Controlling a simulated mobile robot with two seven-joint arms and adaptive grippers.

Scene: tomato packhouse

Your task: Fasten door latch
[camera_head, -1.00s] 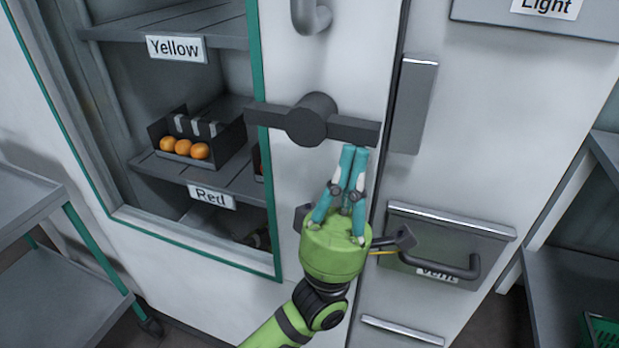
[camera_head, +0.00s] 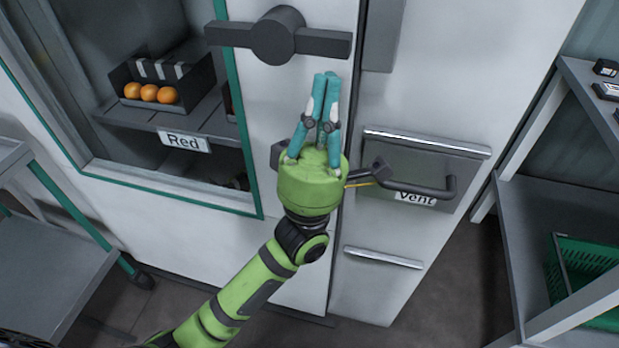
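The door latch (camera_head: 278,36) is a dark grey bar with a round hub on the white door, at the top of the head view. Its bar lies roughly level, and its right end reaches the seam beside the door. My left gripper (camera_head: 326,76) has a green body and teal fingers pointing up. Its fingertips are together with nothing seen between them. They appear a little below the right arm of the latch bar, apart from it in the picture; the depth gap is hard to judge. My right gripper is not in view.
The door's window (camera_head: 235,150) has a green frame; behind it a dark box (camera_head: 205,82) holds orange fruit above a "Red" label (camera_head: 184,141). A "Vent" panel with a handle (camera_head: 452,187) is right of my gripper. A cart stands left, and shelves with a green crate (camera_head: 590,262) right.

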